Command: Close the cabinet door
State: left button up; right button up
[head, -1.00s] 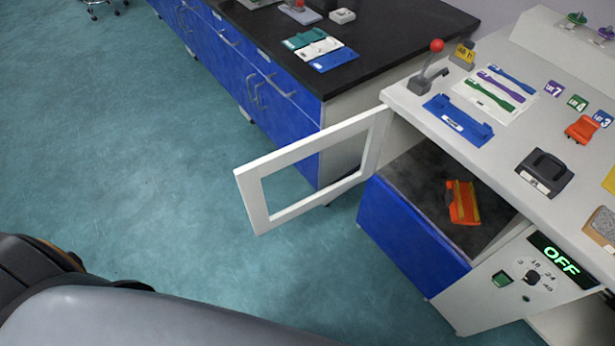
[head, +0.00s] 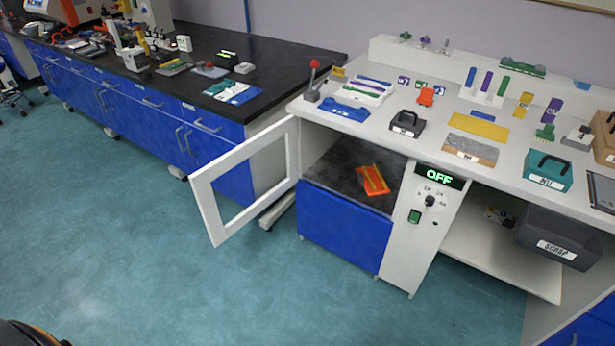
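The cabinet door (head: 207,202) is a white frame with an open or clear middle. It stands wide open, swung out to the left from its hinge side at the cabinet opening. The cabinet (head: 345,165) is open at the front, and an orange and yellow object (head: 373,180) lies on its dark floor. A blue panel (head: 343,230) is below the opening. Neither gripper shows in the head view. Only a dark part of my own body shows at the bottom left corner.
A control panel (head: 432,196) reading OFF is right of the opening. The white worktop (head: 385,128) above holds several tools and boxes. A grey bin (head: 556,236) sits on a lower shelf at right. A black-topped bench (head: 285,66) stands behind the door. The teal floor in front is clear.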

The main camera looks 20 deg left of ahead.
aim_at(200, 179)
jog(key=i+j+z, duration=0.15)
jog(key=j+z, duration=0.65)
jog(key=z, duration=0.15)
jog(key=j+z, duration=0.5)
jog(key=k+j, duration=0.1)
jog(key=j, duration=0.75)
jog(key=k+j, duration=0.1)
jog(key=j, duration=1.55)
jog(key=k+j, duration=0.15)
jog(key=j, duration=0.7)
